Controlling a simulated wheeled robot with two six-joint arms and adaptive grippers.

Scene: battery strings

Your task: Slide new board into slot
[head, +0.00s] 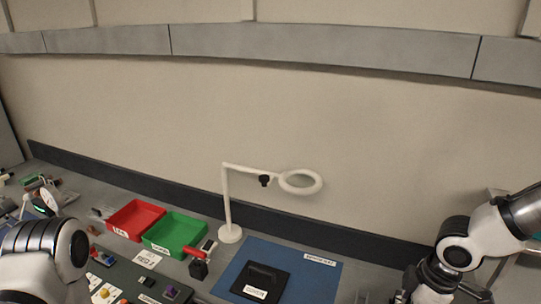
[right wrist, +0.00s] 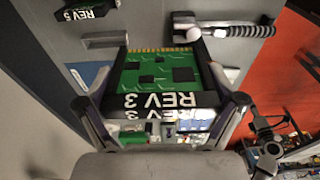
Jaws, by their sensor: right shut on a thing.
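My right gripper (right wrist: 160,102) is shut on a green circuit board (right wrist: 160,72) in the right wrist view. The board has dark chips, a gold-toothed far edge and a black front bar reading "REV 3". Its far edge points toward a grey surface; I cannot tell whether it touches anything, and no slot is clearly visible. A black bar reading "REV 5" (right wrist: 85,14) shows at upper left of that view. In the head view my right arm is at the lower right, its fingertips cut off or hidden. My left arm is at the lower left, its gripper out of frame.
A blue mat (head: 312,285) bears a black labelled item (head: 262,279). A red tray (head: 137,208), a green tray (head: 177,229) and a white magnifier lamp (head: 228,232) stand on the bench. A dark panel with buttons (head: 125,275) is at lower left. A dark ribbed handle (right wrist: 240,31) shows beside the board.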

